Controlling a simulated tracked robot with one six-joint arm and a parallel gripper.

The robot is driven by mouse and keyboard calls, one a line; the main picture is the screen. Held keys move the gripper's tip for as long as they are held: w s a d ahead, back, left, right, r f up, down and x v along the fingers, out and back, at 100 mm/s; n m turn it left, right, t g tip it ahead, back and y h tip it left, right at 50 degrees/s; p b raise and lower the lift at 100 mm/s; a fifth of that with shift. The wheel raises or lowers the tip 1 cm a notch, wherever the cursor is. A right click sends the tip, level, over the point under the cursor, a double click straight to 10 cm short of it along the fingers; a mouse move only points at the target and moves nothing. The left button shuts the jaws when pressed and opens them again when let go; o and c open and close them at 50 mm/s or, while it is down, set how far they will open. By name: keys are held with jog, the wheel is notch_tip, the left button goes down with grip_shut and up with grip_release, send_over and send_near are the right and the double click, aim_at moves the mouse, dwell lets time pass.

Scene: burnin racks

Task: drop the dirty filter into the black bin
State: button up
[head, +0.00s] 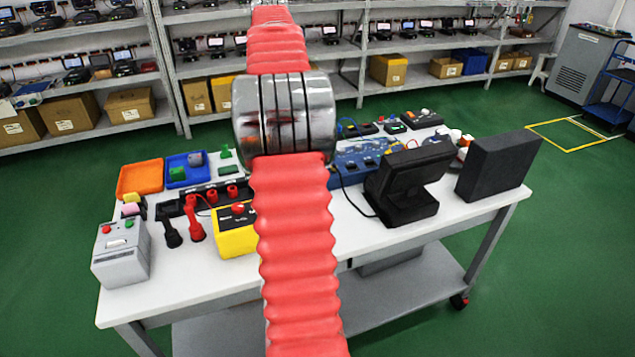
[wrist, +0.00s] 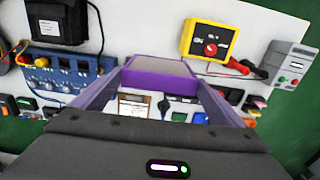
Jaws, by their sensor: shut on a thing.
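In the wrist view my gripper (wrist: 160,88) has purple fingers, and they are shut on a flat grey-beige piece with a purple edge, which I take as the dirty filter (wrist: 160,69). It is held above the white table. In the head view my red arm hides the gripper and the filter. A tall black box (head: 497,166) stands at the table's right end in the head view. Its opening does not show, so I cannot tell whether it is the black bin. It is not clearly seen in the wrist view.
The white table (head: 365,240) holds a black device (head: 410,183) with a cable, a blue board (head: 362,155), a yellow meter (head: 236,230), a grey box (head: 121,252), and orange (head: 140,178) and blue trays. Shelves line the back wall.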

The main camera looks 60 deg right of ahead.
jog(key=shift+s+d, duration=0.2)
jog(key=shift+s, duration=0.2)
jog(key=shift+f, duration=0.35)
notch_tip(320, 180, down, 13)
jog(key=shift+f, duration=0.2)
jog(key=shift+f, duration=2.05)
jog(key=o, duration=1.1)
